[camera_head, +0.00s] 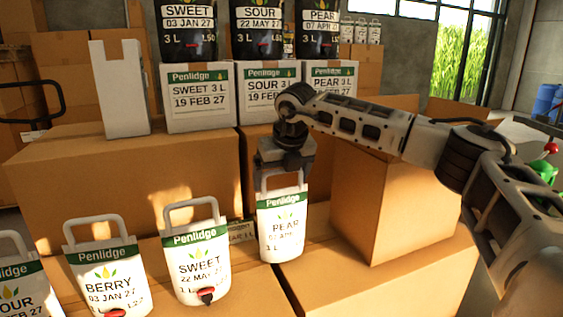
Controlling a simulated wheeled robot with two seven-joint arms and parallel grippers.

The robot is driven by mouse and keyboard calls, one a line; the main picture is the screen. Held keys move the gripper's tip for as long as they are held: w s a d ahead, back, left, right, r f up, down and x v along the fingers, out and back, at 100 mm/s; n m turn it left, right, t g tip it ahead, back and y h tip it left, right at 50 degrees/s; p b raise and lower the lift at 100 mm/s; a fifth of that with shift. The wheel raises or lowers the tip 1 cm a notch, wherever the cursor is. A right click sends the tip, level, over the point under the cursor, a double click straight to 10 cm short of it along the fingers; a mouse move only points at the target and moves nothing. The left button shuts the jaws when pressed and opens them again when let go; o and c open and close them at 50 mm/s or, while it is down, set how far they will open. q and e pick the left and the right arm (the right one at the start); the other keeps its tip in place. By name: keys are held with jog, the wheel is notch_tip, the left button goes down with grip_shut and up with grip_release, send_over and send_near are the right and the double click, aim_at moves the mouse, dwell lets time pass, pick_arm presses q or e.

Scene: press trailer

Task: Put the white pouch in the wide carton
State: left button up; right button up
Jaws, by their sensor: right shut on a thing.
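My right gripper (285,163) is shut on the handle of a white pouch (282,227) with a green Penlidge band and the word PEAR. The pouch hangs upright under the gripper, in front of the stacked cartons. Whether its bottom touches the brown carton below is hard to tell. A large brown carton (385,205) stands just right of the pouch, partly behind my right arm. It looks like the wide carton, but I cannot be sure; its inside is hidden. My left gripper is not in view.
White pouches marked SWEET (196,262), BERRY (108,275) and SOUR (18,287) stand in a row at the front left. Printed white cartons (200,97) carry black pouches (187,32) at the back. A tall narrow white carton (118,90) stands left of them.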

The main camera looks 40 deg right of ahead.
jog(key=shift+f, duration=0.2)
jog(key=o, duration=1.8)
jog(key=shift+s+f, duration=0.1)
jog(key=shift+f, duration=0.05)
jog(key=shift+c, duration=0.2)
